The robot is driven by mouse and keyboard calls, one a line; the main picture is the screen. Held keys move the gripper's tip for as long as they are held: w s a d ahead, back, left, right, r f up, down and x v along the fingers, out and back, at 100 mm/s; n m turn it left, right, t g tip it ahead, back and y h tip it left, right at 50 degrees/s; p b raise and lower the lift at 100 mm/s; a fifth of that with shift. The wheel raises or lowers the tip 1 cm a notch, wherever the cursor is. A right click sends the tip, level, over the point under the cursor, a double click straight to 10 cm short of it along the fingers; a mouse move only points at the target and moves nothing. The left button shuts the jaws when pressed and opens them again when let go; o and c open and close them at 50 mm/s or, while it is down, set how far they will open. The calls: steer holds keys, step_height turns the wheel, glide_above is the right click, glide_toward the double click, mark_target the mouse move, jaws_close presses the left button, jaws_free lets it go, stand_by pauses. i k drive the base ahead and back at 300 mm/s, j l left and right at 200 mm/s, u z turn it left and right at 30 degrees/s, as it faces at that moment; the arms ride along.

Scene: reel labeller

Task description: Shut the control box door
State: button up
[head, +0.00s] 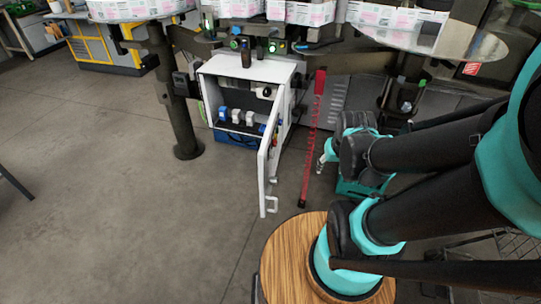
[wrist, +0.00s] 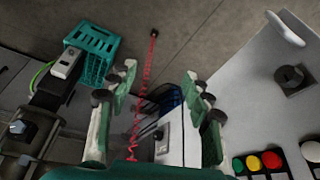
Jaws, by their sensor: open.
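The white control box (head: 245,70) stands on the floor under the machine in the head view. Its front is open, showing blue and white parts inside. Its door (head: 268,150) stands swung out toward me, with a white handle (head: 270,205) near its free edge. In the wrist view the door (wrist: 245,85) fills the right side, with the handle (wrist: 285,28), a dark round lock and coloured buttons on its face. My gripper (head: 325,158) is right of the door; in the wrist view its fingers (wrist: 158,80) are spread and empty, apart from the handle.
A red post-like strip (head: 312,130) is right of the box. A teal crate (wrist: 92,52) is at upper left in the wrist view. A dark table leg (head: 180,100) stands left of the box. A round wooden top (head: 285,265) is in front.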

mark_target(266, 167)
steer(key=u, duration=0.4)
steer(key=k+j+z, duration=0.2)
steer(key=k+j, duration=0.2)
steer(key=k+j+z, duration=0.2)
steer(key=k, duration=0.3)
steer(key=j, duration=0.1)
